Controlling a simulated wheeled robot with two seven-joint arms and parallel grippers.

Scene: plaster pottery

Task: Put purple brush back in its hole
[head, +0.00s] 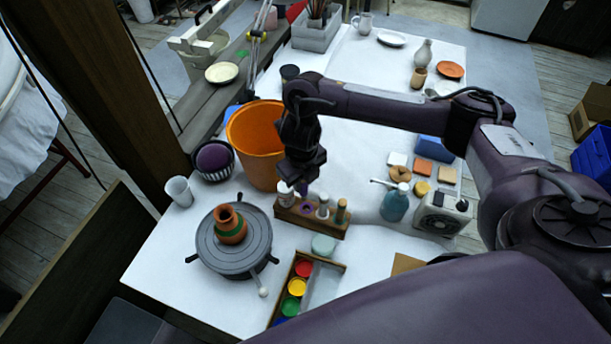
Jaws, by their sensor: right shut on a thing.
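A wooden brush holder (312,224) stands on the white table, right of the turntable. White-topped brushes stand in it at its left end (285,192) and right of the middle (323,205), and a tan one (341,210) at its right end. My right gripper (304,187) points down over the left half of the holder and is shut on the purple brush. A small purple patch (306,209) shows at the holder just below the fingers. The jaws hide most of the brush, so I cannot tell how deep it sits. My left gripper is not in view.
A banded pot (231,226) stands on the grey turntable (215,256). An orange bucket (257,145) is close behind my gripper. A paint box (283,315) lies in front of the holder, and a teal spray bottle (395,204) stands to its right.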

